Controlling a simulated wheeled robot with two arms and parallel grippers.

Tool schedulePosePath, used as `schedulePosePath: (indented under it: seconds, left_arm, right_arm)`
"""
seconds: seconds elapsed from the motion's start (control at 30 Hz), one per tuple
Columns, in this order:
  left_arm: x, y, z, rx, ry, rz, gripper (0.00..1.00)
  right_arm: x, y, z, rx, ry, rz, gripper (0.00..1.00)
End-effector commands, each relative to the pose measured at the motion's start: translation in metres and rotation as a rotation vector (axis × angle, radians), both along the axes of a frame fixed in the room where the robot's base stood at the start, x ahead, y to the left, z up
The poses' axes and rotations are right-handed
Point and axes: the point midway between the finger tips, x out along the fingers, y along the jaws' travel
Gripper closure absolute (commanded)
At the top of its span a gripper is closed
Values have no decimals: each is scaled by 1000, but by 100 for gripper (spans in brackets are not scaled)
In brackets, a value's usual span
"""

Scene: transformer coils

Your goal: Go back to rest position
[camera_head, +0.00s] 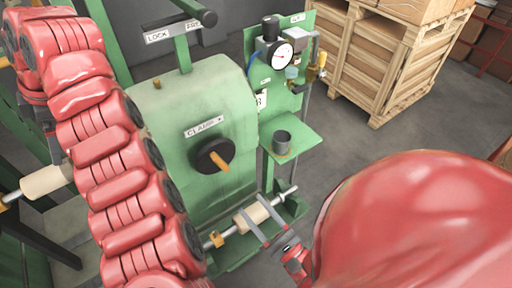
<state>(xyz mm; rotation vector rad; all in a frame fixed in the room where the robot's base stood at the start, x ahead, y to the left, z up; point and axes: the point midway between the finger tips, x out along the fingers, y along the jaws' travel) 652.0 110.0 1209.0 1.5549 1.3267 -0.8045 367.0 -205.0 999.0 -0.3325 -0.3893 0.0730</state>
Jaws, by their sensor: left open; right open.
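My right gripper (252,206) is at the lower middle with its two grey fingers spread apart. The fingers are beside or around a beige sleeve (254,215) on a thin metal shaft, and I see nothing clamped between them. Whether they touch the sleeve, I cannot tell. A large smooth red shape at the lower right hides what lies behind it and seems to be part of my own arm. My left gripper does not show.
A green machine (220,120) with a black knob (214,155) stands in the middle. A wooden crate (375,60) is behind. Floor between is clear.

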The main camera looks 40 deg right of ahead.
Motion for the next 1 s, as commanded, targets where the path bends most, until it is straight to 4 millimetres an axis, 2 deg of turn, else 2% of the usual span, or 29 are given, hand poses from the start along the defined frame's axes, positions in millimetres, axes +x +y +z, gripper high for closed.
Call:
schedulePosePath:
  seconds: [0.1, 0.2, 0.57, 0.87, 1.0]
  left_arm:
    - [-3, -8, 14, -6, 2, -3, 0]
    - [-5, -11, 21, -1, 4, -3, 0]
    - [-6, -13, 28, 0, 2, -1, 0]
    - [-6, -13, 83, -1, 2, -2, 0]
    - [-6, -13, 99, -1, 2, -2, 0]
  right_arm:
    - [0, 0, 0, 0, 0, 0, 48]
    - [0, 0, 1, 0, 0, 0, 48]
    - [0, 0, 3, 0, 0, 0, 48]
    - [0, 0, 58, 0, 0, 0, 48]
    - [0, 0, 74, 0, 0, 0, 48]
